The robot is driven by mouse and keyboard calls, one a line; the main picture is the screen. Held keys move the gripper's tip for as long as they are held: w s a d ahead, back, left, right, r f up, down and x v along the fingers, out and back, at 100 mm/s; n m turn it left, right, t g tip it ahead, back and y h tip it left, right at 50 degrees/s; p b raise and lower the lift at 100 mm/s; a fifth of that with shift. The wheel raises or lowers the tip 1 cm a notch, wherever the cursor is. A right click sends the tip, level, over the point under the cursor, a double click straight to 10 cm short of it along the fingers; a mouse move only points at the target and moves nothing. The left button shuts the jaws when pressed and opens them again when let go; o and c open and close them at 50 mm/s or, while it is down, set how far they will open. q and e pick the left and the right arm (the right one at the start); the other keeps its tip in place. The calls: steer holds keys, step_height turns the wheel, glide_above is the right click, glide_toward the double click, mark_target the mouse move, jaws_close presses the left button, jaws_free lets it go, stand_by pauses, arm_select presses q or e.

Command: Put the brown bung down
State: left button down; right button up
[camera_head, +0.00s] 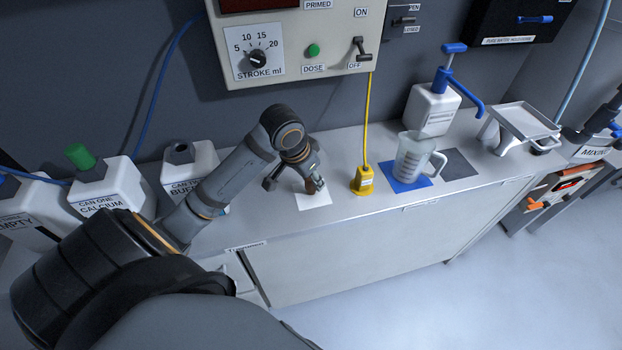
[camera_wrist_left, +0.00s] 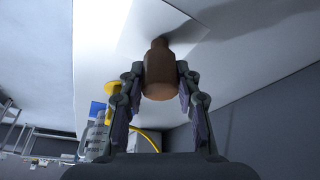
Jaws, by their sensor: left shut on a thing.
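The brown bung (camera_wrist_left: 159,72) is held between the fingers of my left gripper (camera_wrist_left: 160,88). In the wrist view its narrower end points at the white square (camera_wrist_left: 140,28) on the counter. In the head view my left gripper (camera_head: 317,184) is low over the white square (camera_head: 314,202), and the bung is mostly hidden by the fingers. I cannot tell whether the bung touches the square. My right gripper is not in view.
The buffer can (camera_head: 200,160) has an open dark neck; the calcium can (camera_head: 108,185) has a green bung (camera_head: 79,156). A yellow plug (camera_head: 362,181) on a cable stands just right of the square. A clear jug (camera_head: 413,158) stands on a blue mat (camera_head: 408,186) beyond it.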

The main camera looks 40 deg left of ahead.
arm_select(q)
steer(key=shift+s+d+r, duration=0.15)
steer(key=shift+f, duration=0.25)
steer(key=c, duration=1.3)
jaws_free()
steer(key=o, duration=0.3)
steer(key=shift+o, duration=0.2)
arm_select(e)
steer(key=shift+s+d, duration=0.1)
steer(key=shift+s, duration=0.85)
arm_select(q)
steer(key=shift+r, duration=0.1)
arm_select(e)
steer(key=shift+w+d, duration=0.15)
